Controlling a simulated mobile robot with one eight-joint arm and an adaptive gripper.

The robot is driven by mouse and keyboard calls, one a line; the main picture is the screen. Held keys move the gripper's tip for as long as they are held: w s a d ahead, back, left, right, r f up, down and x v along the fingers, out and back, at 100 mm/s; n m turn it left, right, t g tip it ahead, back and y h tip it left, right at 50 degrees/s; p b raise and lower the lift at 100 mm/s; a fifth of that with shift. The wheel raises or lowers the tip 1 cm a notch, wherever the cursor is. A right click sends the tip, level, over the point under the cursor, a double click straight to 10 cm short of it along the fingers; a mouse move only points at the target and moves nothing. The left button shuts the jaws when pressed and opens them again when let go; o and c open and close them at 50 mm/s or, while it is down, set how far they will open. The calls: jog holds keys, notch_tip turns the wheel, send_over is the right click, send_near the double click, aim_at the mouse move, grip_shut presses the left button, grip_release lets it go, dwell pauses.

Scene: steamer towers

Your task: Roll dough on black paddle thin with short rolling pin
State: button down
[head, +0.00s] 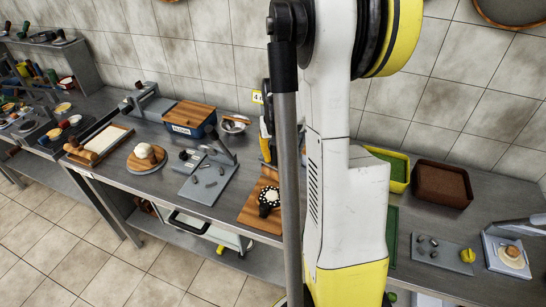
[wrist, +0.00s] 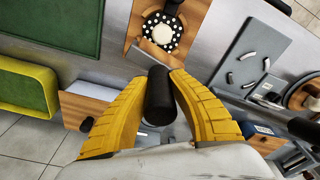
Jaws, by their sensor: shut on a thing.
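The black paddle with white dots (head: 264,209) lies on a wooden board (head: 252,225), mid-counter left of my arm. In the wrist view the paddle (wrist: 149,22) is at the top, its handle pointing up. Pale dough (wrist: 162,34) sits on its middle, ringed by dots. My gripper (wrist: 166,76) has two yellow ribbed fingers shut on a black cylinder (wrist: 159,98). I cannot tell whether this cylinder is the short rolling pin. It appears apart from the paddle. In the head view my gripper (head: 265,130) is partly hidden behind my arm.
Left of the paddle, a grey board (head: 207,185) holds several small grey pieces. Further left is a round wooden board (head: 138,166) with pale and brown lumps. A blue box (head: 185,131) stands behind. Yellow-green (head: 397,174) and brown (head: 442,184) trays stand at right.

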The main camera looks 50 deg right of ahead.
aim_at(275, 169)
jog(key=shift+f, duration=0.1)
notch_tip(275, 169, down, 6)
jog(key=b, duration=0.5)
jog(key=shift+f+b, duration=0.35)
jog(key=shift+b, duration=0.25)
dwell(1.1)
jog(key=shift+s+a, duration=0.35)
jog(key=shift+a, duration=0.4)
jog(key=shift+s+a, duration=0.3)
jog(key=shift+a, duration=0.4)
jog(key=shift+s+a+f, duration=0.1)
jog(key=shift+s+a, duration=0.2)
jog(key=shift+a, duration=0.4)
jog(key=shift+s+a, duration=0.25)
jog(key=shift+a, duration=0.4)
